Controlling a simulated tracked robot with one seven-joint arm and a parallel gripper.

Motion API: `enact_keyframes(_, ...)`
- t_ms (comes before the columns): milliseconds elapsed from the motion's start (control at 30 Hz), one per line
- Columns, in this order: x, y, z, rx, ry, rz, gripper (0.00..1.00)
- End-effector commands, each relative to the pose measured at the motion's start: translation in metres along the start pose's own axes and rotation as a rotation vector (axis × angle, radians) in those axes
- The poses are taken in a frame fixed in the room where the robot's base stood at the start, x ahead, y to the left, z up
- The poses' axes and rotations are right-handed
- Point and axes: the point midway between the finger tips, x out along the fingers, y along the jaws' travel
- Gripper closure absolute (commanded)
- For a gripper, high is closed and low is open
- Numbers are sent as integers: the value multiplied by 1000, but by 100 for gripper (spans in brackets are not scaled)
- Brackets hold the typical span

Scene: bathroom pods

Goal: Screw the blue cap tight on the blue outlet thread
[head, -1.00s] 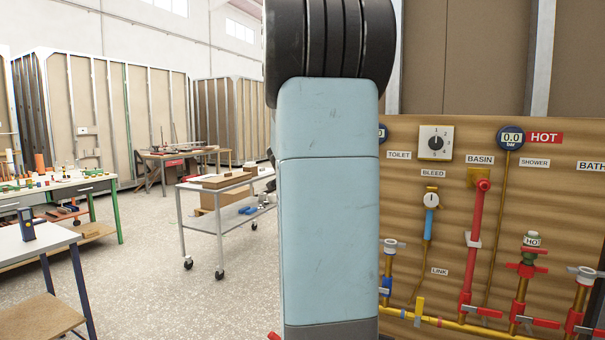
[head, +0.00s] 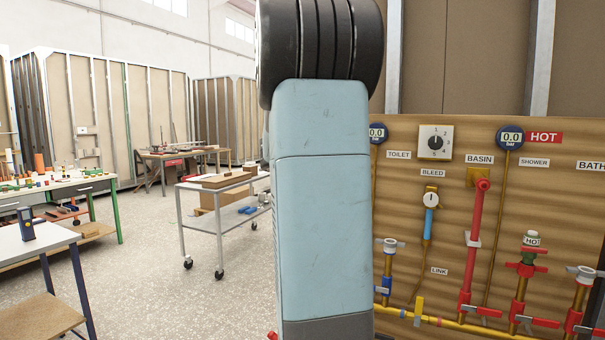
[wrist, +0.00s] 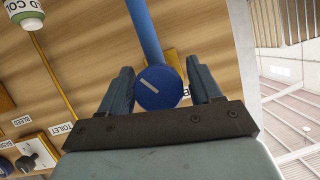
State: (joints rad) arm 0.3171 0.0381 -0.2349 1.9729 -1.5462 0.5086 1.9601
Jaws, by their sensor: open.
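In the wrist view the round blue cap (wrist: 160,88), with a white line on its face, sits at the end of a blue pipe (wrist: 146,32). My gripper (wrist: 162,88) is open, its two dark fingers on either side of the cap, with a narrow gap showing at each side. The thread behind the cap is hidden, so I cannot tell how far on the cap is. In the head view my arm hides the gripper and the cap.
A wooden panel (head: 455,200) with pipes, valves and gauges stands at the right. A white and green COLD fitting (wrist: 24,12) is at the wrist view's top left. A wheeled trolley (head: 215,226) and workbenches stand left, with clear floor between.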

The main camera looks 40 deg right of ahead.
Motion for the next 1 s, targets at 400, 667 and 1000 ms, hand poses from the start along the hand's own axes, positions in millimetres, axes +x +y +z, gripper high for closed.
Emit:
enact_keyframes(400,0,0,0,-199,0,82,36)
enact_keyframes(667,0,0,0,-404,0,167,36)
enact_keyframes(1000,0,1,1,-626,-1,259,36)
